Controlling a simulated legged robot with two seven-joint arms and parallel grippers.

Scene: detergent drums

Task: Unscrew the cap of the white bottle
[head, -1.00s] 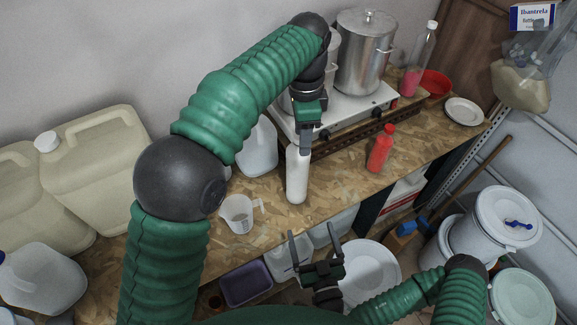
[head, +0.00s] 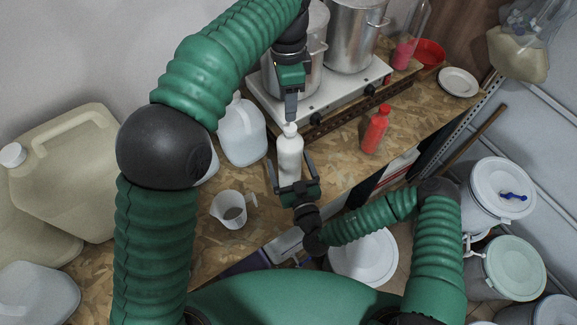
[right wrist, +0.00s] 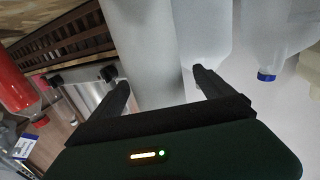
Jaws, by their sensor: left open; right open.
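The white bottle (head: 289,152) stands upright on the chipboard bench, with its narrow white cap (head: 290,129) at the top. My left gripper (head: 291,117) points down from above, open, with its fingertips at the cap; whether they touch it I cannot tell. My right gripper (head: 289,160) is open, reaching in from the front with one finger on each side of the bottle's body. In the right wrist view the bottle (right wrist: 143,50) shows as a pale column between the open fingers (right wrist: 160,80), with a gap at the right finger.
A red bottle (head: 375,130) stands to the right and a clear measuring jug (head: 229,211) to the left front. A translucent jug (head: 242,133) is close behind on the left. The hot plate (head: 330,100) with metal pots is behind.

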